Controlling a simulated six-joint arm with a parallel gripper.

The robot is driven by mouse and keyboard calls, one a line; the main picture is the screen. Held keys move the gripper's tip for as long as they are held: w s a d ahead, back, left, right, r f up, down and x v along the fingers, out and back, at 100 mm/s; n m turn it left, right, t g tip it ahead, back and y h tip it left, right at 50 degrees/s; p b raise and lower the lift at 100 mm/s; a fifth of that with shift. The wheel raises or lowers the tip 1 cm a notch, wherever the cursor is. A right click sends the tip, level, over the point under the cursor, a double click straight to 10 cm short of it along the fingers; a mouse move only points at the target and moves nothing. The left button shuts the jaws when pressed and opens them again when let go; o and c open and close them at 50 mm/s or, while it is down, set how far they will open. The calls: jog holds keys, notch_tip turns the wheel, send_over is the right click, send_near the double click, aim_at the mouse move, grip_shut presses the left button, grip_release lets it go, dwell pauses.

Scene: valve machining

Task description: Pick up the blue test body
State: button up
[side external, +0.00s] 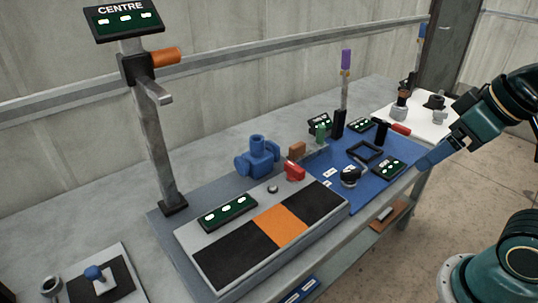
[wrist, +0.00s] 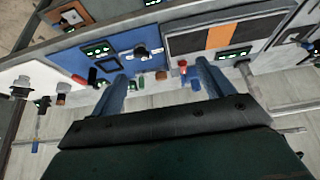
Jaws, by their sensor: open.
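The blue test body (side external: 257,158) is a chunky valve shape with rounded stubs. It stands on the grey bench left of the blue mat, behind the striped panel. In the wrist view a small blue part (wrist: 195,84), beside the right finger, appears to be it, partly hidden. My gripper (side external: 427,162) is at the right of the side view, over the mat's right edge and far from the body. Its two blue fingers (wrist: 161,71) are spread with nothing held between them.
A red part (side external: 294,171) and a brown block (side external: 297,150) sit just right of the body. The blue mat (side external: 322,160) holds a black frame (side external: 365,151), a round black part (side external: 350,177) and displays. A post (side external: 155,140) with a CENTRE sign rises at left.

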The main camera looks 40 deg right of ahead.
jog(key=w+a+r+m+g+y, duration=0.1)
jog(key=w+a+r+m, duration=0.2)
jog(key=w+r+m, duration=0.5)
jog(key=m+g, duration=0.5)
jog(key=m, duration=0.5)
send_over(257, 155)
jog(key=w+d, duration=0.1)
jog(key=d, duration=0.2)
notch_tip(257, 155, down, 11)
jog(key=shift+w+a+f, duration=0.2)
jog(key=shift+w, duration=0.15)
jog(key=shift+f, duration=0.15)
jog(key=shift+a+f, duration=0.15)
jog(key=shift+f, duration=1.25)
jog(key=shift+a+f, duration=0.2)
jog(key=shift+f, duration=1.15)
jog(key=shift+a+f, duration=0.15)
jog(key=shift+f, duration=1.25)
